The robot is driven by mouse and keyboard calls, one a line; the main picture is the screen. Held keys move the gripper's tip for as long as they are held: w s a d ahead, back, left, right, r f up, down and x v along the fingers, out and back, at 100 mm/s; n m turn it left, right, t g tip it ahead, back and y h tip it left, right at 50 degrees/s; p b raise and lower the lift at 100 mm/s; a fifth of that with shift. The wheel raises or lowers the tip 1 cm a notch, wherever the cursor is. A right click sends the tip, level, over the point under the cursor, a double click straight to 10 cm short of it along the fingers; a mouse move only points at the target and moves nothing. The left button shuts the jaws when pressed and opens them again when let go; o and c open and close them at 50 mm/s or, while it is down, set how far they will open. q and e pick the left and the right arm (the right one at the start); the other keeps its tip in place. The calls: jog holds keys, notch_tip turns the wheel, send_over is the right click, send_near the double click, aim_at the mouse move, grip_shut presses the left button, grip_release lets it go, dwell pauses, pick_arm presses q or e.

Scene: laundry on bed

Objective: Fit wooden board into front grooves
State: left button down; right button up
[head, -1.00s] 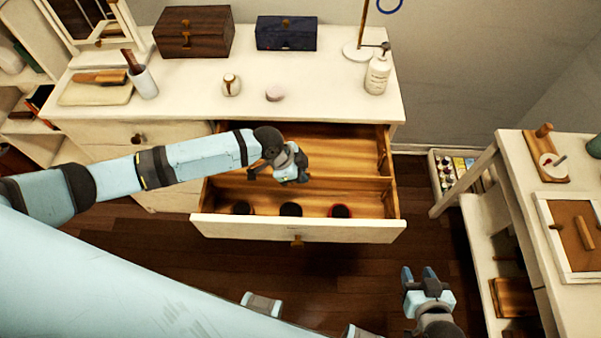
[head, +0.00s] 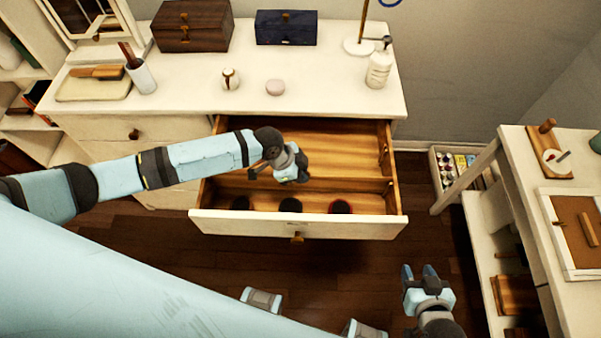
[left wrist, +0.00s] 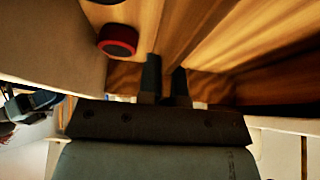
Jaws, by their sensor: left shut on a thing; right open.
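The open drawer (head: 330,226) of the white dresser shows in the middle of the head view. The wooden board (head: 345,184) stands across it, parallel to the drawer front and behind the round jars. Its right end is close to the drawer's right wall; I cannot tell whether it sits in the groove. My left gripper (head: 290,176) is over the drawer, shut on the board. In the left wrist view the two fingers (left wrist: 165,78) straddle the board's edge. The board's left end is partly hidden by my arm. My right gripper (head: 419,272) is open and empty above the floor.
Dark round jars (head: 290,205) sit in the front strip of the drawer; one shows a red rim (left wrist: 118,40) in the left wrist view. A white table (head: 520,160) stands at the right. Boxes, a pump bottle (head: 379,70) and small items stand on the dresser top (head: 190,90).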

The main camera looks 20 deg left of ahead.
pick_arm(q)
jog(key=shift+f+b, duration=0.55)
jog(key=shift+f, duration=0.45)
jog(key=c, duration=1.2)
grip_release()
jog(key=v, duration=1.4)
jog(key=shift+d, duration=0.1)
